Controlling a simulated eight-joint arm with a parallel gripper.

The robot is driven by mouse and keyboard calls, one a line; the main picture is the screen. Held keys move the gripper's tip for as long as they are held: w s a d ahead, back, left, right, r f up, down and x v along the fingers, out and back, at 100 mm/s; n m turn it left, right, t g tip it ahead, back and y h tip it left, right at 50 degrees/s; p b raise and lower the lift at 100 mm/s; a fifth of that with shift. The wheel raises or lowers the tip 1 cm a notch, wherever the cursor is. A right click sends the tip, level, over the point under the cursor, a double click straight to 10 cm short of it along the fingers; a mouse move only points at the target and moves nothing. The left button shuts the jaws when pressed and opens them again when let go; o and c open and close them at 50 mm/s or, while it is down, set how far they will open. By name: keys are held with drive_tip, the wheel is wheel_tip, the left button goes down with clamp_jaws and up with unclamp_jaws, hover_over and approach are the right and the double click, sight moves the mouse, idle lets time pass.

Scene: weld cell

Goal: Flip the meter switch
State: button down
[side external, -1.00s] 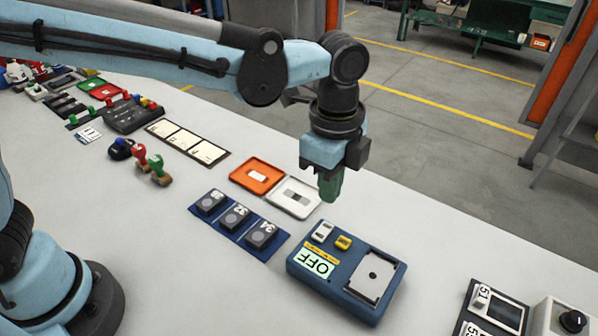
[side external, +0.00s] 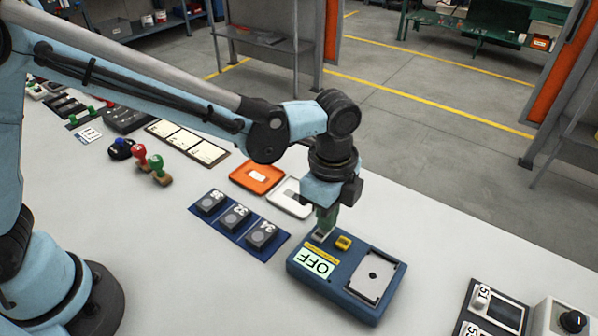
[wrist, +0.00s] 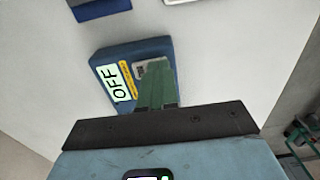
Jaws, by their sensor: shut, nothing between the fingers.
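The meter (side external: 345,273) is a blue box on the table, with a display reading "OFF" (side external: 315,264), a yellow button (side external: 344,243) and a grey plate (side external: 372,277). Its light switch (side external: 321,236) is at the back left of the top face, partly hidden by my gripper. My gripper (side external: 325,226) has green fingers, shut and empty, pointing down with the tips at or just above the switch; I cannot tell whether they touch. In the wrist view the green fingers (wrist: 156,88) reach over the meter (wrist: 107,57) and cover part of its top; the "OFF" display (wrist: 118,84) shows beside them.
A blue mat with several numbered dark blocks (side external: 236,217) lies left of the meter. An orange tray (side external: 257,178) and a white tray (side external: 290,197) lie behind. Panels with a black knob (side external: 573,321) stand at the right. The table in front is clear.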

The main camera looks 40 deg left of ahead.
sight(322, 232)
drive_tip(key=shift+f, duration=0.1)
drive_tip(key=shift+s+r, duration=0.2)
drive_tip(key=shift+s, duration=0.6)
drive_tip(key=shift+r, duration=0.1)
wheel_tip(322, 232, up, 14)
idle(0.6)
drive_tip(key=shift+w+d, duration=0.15)
drive_tip(key=shift+w, duration=0.65)
